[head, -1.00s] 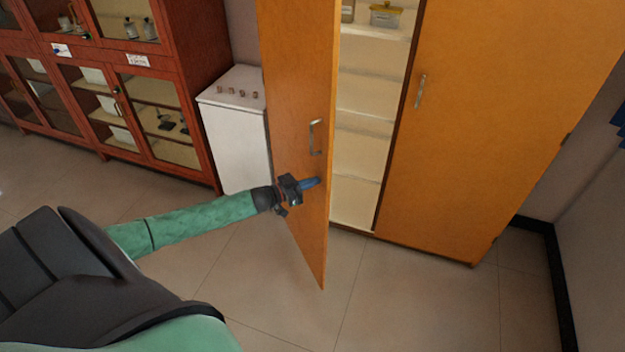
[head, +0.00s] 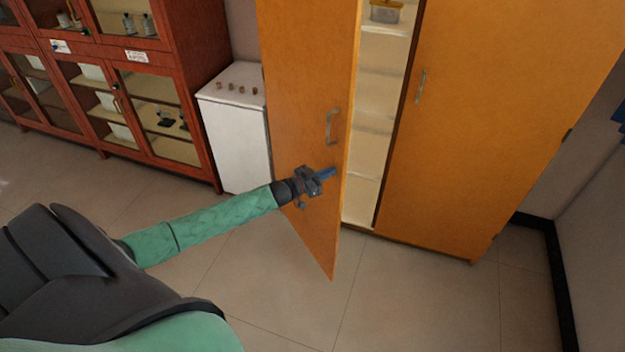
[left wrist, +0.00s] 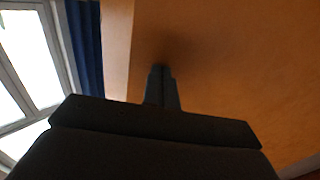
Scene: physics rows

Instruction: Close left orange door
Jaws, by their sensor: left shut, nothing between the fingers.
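The left orange door (head: 308,90) of the tall cabinet stands partly open, with a gap to the shelves inside. Its metal handle (head: 331,127) is on the outer face near the free edge. My left gripper (head: 329,173) is shut and empty, its blue fingertips at the door's outer face below the handle. In the left wrist view the shut fingers (left wrist: 162,88) point at the orange door surface (left wrist: 230,60) and appear to touch it. The right orange door (head: 480,120) is shut. My right gripper is not in view.
A white cabinet (head: 236,140) stands behind the open door. Red-brown glass-door cabinets (head: 150,90) line the left wall. Pale shelves (head: 375,110) show inside the orange cabinet. The tiled floor (head: 400,310) in front is clear.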

